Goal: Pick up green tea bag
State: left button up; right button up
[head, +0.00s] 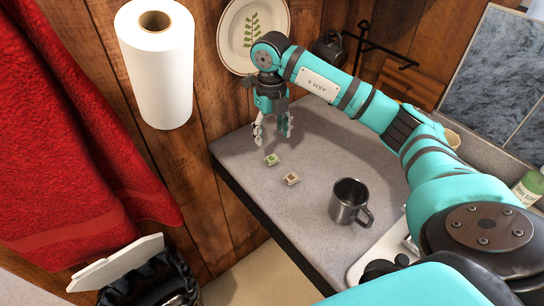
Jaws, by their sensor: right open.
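The green tea bag (272,160) is a small packet with a green face. It lies flat on the grey counter (315,151) near its left edge. A second small packet with a red-brown mark (292,179) lies just in front and to the right of it. My right gripper (273,137) hangs fingers down above and just behind the green tea bag, apart from it. It is open with nothing between its fingers. My left gripper is not in the picture.
A metal mug (350,201) stands on the counter at the front right, beside a white tray or sink edge (372,263). A paper towel roll (158,65) and a red towel (70,140) hang at the left. A decorated plate (247,35) is behind my gripper.

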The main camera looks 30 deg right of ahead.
aim_at(270, 152)
notch_tip(270, 152, down, 4)
jog(key=shift+w+a+f+p, duration=0.1)
jog(key=shift+p, duration=0.75)
notch_tip(270, 152, down, 4)
jog(key=shift+w+r+p, duration=0.15)
jog(key=shift+r+p, duration=0.05)
jog(key=shift+p, duration=0.55)
jog(key=shift+f, duration=0.25)
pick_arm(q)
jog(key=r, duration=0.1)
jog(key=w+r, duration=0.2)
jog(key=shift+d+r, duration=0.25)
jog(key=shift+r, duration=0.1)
pick_arm(e)
jog(key=c, duration=0.8)
